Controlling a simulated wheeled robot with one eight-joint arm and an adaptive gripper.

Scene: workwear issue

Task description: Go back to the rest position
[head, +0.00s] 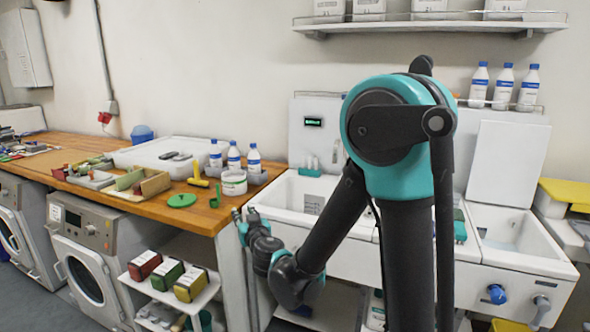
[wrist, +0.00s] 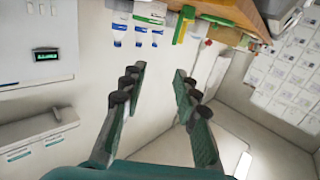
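My gripper (head: 241,218) is at the right end of the wooden counter (head: 150,203), beside its edge and in front of the white sink unit (head: 272,199). In the wrist view my gripper (wrist: 157,95) shows two green fingers with dark pads, spread apart, with nothing between them. The wrist picture is turned on its side or over, with bottles (wrist: 138,38) on the counter near its top. My teal and black arm covers part of the sink in the head view.
On the counter near my gripper stand a white tub (head: 234,183), several bottles and a green lid (head: 182,201). Washing machines (head: 85,262) and a cart with red, green and yellow boxes (head: 190,285) stand below. A shelf (head: 430,25) hangs above the sink.

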